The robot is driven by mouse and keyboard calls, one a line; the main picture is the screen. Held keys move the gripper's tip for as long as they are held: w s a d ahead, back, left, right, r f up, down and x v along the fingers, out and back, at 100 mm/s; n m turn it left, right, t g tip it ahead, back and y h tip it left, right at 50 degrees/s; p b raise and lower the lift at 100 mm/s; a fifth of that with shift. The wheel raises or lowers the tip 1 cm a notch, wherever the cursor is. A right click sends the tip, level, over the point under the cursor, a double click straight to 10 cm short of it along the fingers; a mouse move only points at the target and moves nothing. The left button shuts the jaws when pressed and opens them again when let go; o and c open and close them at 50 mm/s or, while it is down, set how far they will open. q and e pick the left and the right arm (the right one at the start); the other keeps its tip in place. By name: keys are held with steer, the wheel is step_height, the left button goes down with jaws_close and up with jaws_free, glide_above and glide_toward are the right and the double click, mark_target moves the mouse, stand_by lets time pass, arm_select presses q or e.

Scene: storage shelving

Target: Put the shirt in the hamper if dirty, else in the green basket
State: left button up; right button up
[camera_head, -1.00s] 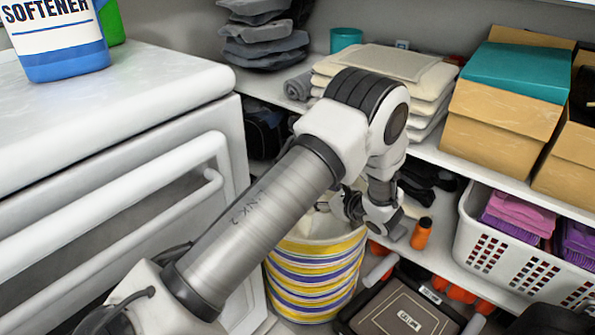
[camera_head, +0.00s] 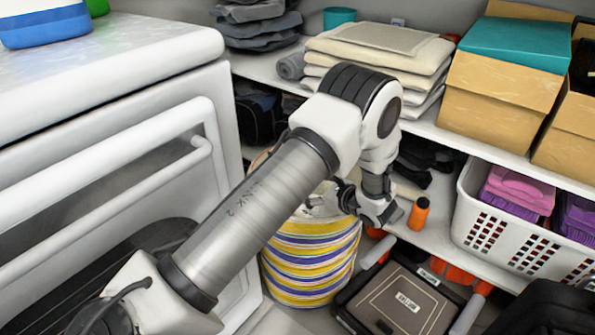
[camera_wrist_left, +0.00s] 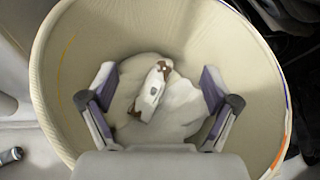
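The hamper (camera_head: 312,262) is a round bin with yellow, white and purple stripes on the floor beside the white appliance. My left gripper (camera_head: 328,203) is at the hamper's mouth, partly hidden by my arm. In the left wrist view my left gripper (camera_wrist_left: 158,85) is open, its fingers spread wide and empty over the inside of the hamper (camera_wrist_left: 75,35). A crumpled white shirt (camera_wrist_left: 182,105) with brown marks lies at the hamper's bottom, below and apart from the fingers. My right gripper is not in view.
A white front-panelled appliance (camera_head: 110,75) stands left of the hamper. Shelves on the right hold folded cushions (camera_head: 385,50), cardboard boxes (camera_head: 500,85), an orange bottle (camera_head: 419,213) and a white basket (camera_head: 475,205) with purple cloths. A dark case (camera_head: 400,300) lies right of the hamper.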

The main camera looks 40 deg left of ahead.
arm_select(q)
steer(key=v, duration=1.2)
steer(key=shift+f, duration=0.1)
